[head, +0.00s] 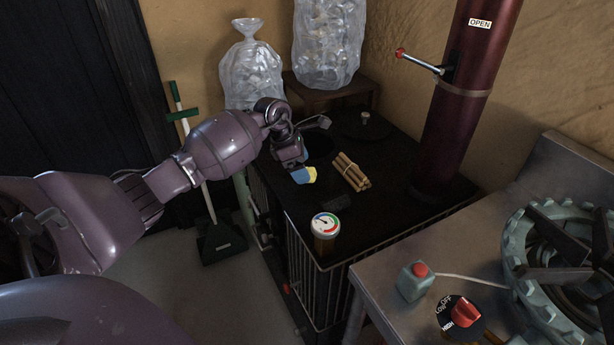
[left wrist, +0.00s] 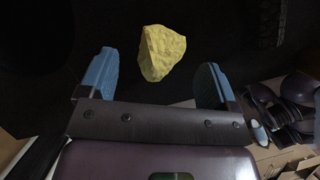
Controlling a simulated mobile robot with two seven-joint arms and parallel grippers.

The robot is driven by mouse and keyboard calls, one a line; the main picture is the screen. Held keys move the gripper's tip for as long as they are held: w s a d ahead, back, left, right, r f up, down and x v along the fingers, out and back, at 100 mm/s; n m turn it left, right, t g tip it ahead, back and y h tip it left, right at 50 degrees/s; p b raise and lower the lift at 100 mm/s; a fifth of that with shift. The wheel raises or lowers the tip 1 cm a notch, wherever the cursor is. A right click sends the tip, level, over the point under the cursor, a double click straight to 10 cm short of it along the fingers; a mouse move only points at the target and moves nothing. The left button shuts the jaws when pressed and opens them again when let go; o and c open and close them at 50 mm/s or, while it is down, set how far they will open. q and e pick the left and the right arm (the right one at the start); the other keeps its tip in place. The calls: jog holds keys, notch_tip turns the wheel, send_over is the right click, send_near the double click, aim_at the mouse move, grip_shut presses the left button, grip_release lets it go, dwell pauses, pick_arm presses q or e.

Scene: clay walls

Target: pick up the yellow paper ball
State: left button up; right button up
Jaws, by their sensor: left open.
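The yellow paper ball (left wrist: 162,53) is a crumpled, angular lump in the left wrist view. It lies on or just above the dark stove top, just beyond and between the fingertips of my left gripper (left wrist: 154,76). The two blue fingers are spread apart, with dark space between them and the ball. In the head view, a small part of the yellow paper ball (head: 311,174) shows at the tip of my left gripper (head: 303,176). The gripper hides the rest of it. My right gripper is not seen in either view.
The black stove (head: 375,216) bears a bundle of brown sticks (head: 351,172) right of the gripper and a round gauge (head: 325,226) at its front. A dark red pipe (head: 462,110) rises at its right. Clear plastic bags (head: 251,68) stand behind.

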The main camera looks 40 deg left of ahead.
pick_arm(q)
jog(key=x, duration=0.3)
jog(key=shift+f+b, duration=0.2)
jog(key=shift+b, duration=0.1)
jog(key=shift+r, duration=0.1)
jog(key=c, duration=1)
